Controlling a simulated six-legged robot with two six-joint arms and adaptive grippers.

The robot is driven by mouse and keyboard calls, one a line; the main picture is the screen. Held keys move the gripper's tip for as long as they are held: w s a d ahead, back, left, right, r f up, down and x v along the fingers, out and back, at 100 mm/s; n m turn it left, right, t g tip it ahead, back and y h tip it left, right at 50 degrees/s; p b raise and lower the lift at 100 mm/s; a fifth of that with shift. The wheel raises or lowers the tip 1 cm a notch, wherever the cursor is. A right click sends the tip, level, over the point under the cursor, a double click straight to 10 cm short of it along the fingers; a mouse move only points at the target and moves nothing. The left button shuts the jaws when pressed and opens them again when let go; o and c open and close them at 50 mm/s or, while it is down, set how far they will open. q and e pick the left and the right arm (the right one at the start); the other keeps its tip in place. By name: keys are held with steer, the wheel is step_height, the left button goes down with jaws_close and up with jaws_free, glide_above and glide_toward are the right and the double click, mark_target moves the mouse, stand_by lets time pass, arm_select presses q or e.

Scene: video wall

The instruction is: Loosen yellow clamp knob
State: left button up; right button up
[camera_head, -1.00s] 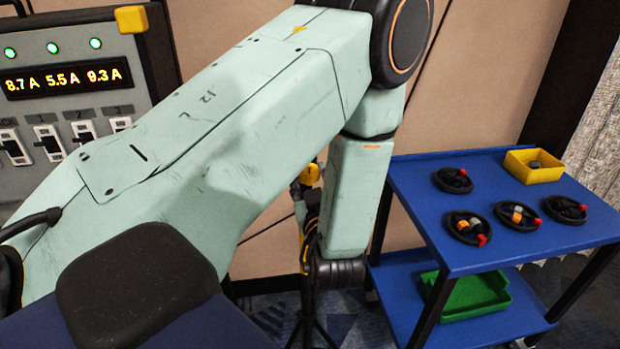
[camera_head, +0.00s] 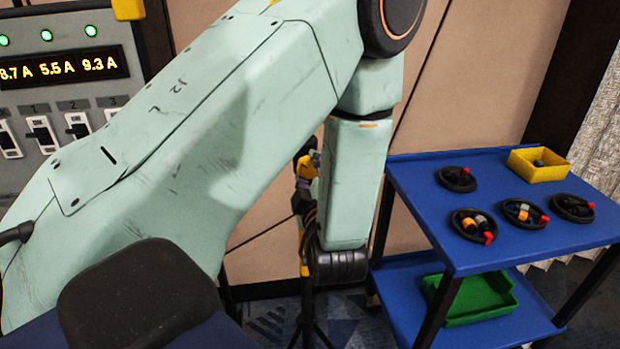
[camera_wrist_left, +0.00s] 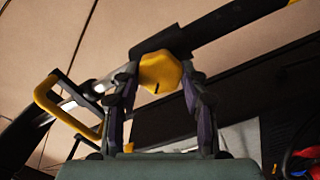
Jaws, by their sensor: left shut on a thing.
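The yellow clamp knob (camera_wrist_left: 160,73) is a faceted knob under a dark bar, in the middle of the left wrist view. My left gripper (camera_wrist_left: 160,84) is shut on it, one finger on each side. In the head view my pale green left arm crosses the picture and hides most of the gripper. Some yellow and black parts of a stand (camera_head: 305,165) show just left of my forearm there; I cannot tell which of them is the knob. My right gripper is in neither view.
A blue two-shelf cart (camera_head: 430,200) stands at right, with several black cable coils, a yellow bin (camera_head: 540,165) and a green tray (camera_head: 470,300) on it. A switch panel with a current display (camera_head: 65,72) is at left. A yellow handle (camera_wrist_left: 45,95) is beside the gripper.

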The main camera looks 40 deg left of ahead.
arm_select(q)
steer(key=n+b, duration=0.3)
steer(key=n, duration=0.1)
steer(key=shift+f+n, duration=0.15)
steer(key=shift+n, duration=0.25)
steer(key=n+b, duration=0.8)
steer(key=b, duration=0.2)
steer(key=shift+n+b, duration=0.9)
steer(key=shift+n, duration=0.1)
steer(key=o, duration=1.1)
steer(key=shift+o, duration=0.2)
